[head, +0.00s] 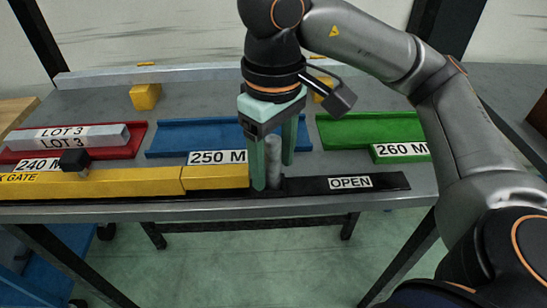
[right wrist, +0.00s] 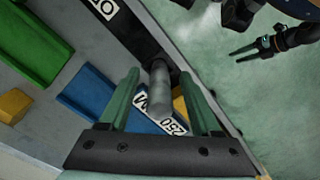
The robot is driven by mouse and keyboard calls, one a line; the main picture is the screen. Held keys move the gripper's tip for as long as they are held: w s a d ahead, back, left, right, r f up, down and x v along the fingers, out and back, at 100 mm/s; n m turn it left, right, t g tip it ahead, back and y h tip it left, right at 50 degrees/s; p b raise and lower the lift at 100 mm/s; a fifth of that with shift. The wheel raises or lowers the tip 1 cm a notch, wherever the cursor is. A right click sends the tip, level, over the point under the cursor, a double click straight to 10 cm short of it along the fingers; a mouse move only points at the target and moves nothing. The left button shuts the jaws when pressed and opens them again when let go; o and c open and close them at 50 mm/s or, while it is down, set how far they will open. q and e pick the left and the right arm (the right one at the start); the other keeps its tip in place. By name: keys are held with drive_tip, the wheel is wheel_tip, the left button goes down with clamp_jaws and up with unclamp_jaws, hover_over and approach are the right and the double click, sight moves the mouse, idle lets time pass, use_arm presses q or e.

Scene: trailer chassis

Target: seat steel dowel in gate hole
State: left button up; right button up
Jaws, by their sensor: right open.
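The grey steel dowel (head: 274,160) stands about upright at the black gate rail (head: 310,188), between the yellow gate block's end and the OPEN label. My right gripper (head: 272,165) is open, with its green fingers on both sides of the dowel. In the right wrist view the dowel (right wrist: 159,88) lies between the spread fingers, apart from them, with its far end at the black strip. The hole itself is hidden, so I cannot tell how deep the dowel sits. My left gripper (right wrist: 250,48) shows small at the right wrist view's upper right, away from the dowel; its opening is unclear.
The yellow gate (head: 130,182) runs along the table's front edge to the left, with a black knob (head: 74,161) on it. Red (head: 135,135), blue (head: 200,135) and green (head: 350,130) trays lie behind. A grey LOT 3 bar (head: 100,136) rests in the red tray.

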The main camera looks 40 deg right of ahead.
wheel_tip(320, 180, up, 12)
drive_tip(key=p, duration=0.5)
drive_tip(key=shift+f, duration=0.25)
drive_tip(key=shift+r, duration=0.55)
